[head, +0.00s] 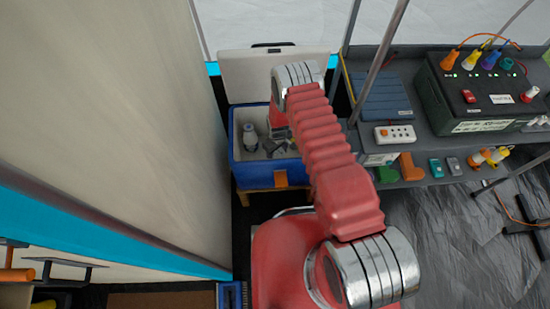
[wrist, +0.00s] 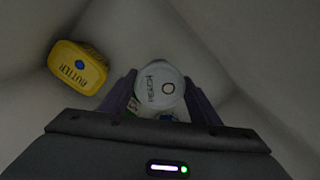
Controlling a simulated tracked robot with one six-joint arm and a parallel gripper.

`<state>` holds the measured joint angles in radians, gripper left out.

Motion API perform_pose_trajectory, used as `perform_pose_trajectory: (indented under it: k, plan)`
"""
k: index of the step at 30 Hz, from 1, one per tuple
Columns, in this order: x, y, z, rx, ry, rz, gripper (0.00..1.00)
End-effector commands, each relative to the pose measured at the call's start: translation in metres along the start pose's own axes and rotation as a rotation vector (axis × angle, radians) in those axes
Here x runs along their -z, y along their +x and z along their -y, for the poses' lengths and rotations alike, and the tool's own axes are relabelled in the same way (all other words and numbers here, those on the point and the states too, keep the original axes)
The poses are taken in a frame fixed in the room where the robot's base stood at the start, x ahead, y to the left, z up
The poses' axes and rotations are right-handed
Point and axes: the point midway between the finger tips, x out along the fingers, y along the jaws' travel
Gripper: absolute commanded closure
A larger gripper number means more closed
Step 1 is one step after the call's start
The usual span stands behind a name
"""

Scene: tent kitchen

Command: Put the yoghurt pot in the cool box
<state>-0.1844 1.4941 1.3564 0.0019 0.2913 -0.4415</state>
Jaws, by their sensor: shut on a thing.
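The cool box (head: 236,168) is blue with a pale inside and stands with its white lid (head: 240,75) raised behind it. My gripper (head: 272,147) reaches down into it and is partly hidden by my arm in the head view. In the wrist view my gripper (wrist: 160,80) is shut on the yoghurt pot (wrist: 160,84), a round pot with a white lid marked PEACH. The pot is within the pale walls of the box. I cannot tell whether it touches the floor of the box.
A yellow butter tub (wrist: 78,67) lies in the box, left of the pot in the wrist view. A shelf (head: 440,145) with electrical gear stands to the right. A pale panel (head: 110,130) is close on the left.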

Motion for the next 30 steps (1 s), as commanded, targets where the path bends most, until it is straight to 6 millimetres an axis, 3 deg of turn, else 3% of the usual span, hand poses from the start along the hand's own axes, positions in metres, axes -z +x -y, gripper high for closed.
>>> perform_pose_trajectory:
  k: [5, 18, 30]
  plan:
    - [0.0, 0.002, 0.0, 0.0, 0.0, 0.0, 0.73]
    - [-0.001, 0.041, 0.001, 0.0, -0.001, 0.001, 0.73]
    - [0.0, 0.044, 0.001, 0.0, -0.001, 0.0, 0.73]
